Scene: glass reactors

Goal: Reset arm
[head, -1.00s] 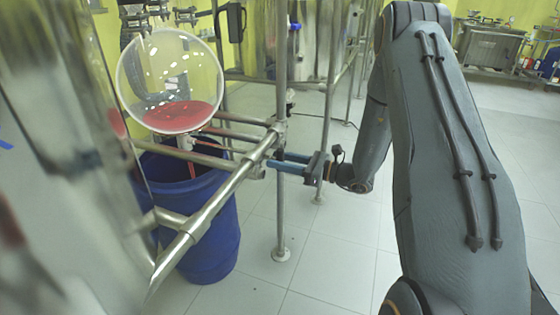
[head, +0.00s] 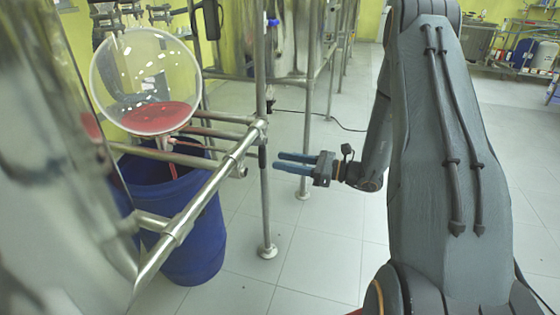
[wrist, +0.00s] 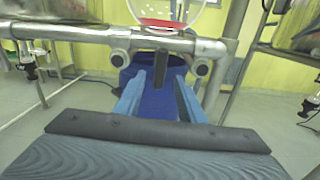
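My gripper (head: 279,162) is at the end of my arm, to the right of the metal frame (head: 218,182) in the head view. Its two blue fingers point left and stand apart with nothing between them. In the wrist view the open fingers (wrist: 158,95) point toward a horizontal frame tube (wrist: 110,34), with the blue barrel behind. The fingertips look clear of the frame post in the head view.
A round glass flask (head: 148,85) with red liquid hangs above a blue barrel (head: 190,230), both behind the frame rails. A shiny metal vessel (head: 50,190) fills the left edge. Open tiled floor (head: 320,250) lies below and around my gripper.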

